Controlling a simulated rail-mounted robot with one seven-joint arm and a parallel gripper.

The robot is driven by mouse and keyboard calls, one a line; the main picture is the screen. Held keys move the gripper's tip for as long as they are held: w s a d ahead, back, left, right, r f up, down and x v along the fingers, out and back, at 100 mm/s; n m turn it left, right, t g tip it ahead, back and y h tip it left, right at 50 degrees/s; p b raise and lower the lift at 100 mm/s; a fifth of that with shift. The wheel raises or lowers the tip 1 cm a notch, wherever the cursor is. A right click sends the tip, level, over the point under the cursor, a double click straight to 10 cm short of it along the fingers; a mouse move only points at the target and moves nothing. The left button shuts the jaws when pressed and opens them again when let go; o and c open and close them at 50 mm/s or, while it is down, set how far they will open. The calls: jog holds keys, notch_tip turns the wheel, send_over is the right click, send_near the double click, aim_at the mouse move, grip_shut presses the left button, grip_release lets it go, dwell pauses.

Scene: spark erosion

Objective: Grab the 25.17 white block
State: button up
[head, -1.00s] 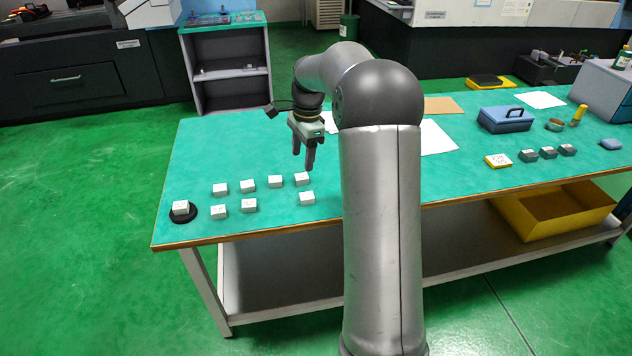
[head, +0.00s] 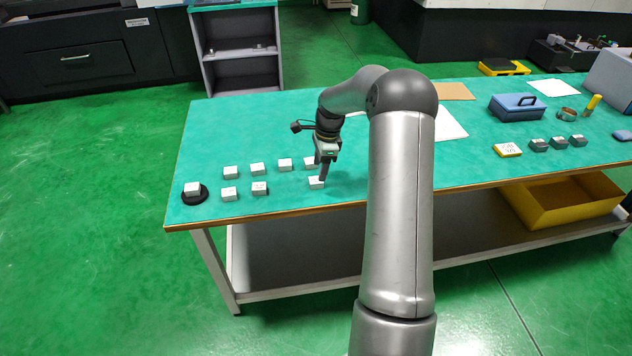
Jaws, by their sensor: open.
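Several small white blocks sit on the green table in two rows: a back row with blocks such as the left one (head: 231,172), and a front row with a left block (head: 229,194), a middle block (head: 260,188) and a right block (head: 315,184). Another white block (head: 192,187) sits on a round black disc (head: 203,199) at the far left. The labels are too small to read, so I cannot tell which is 25.17. My gripper (head: 325,178) is open and points down, right by the front-row right block.
The green table (head: 290,202) has free room left of my arm. To the right lie a yellow-edged block (head: 508,150), several dark grey blocks (head: 539,145), a blue box (head: 515,106) and white paper (head: 450,123). A yellow bin (head: 560,210) is on the shelf below.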

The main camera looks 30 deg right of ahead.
aim_at(316, 179)
jog(key=f, duration=0.2)
jog(key=a+f+p, duration=0.1)
jog(key=f, duration=0.2)
jog(key=shift+w, duration=0.15)
jog(key=c, duration=1.2)
jog(key=shift+r, duration=0.1)
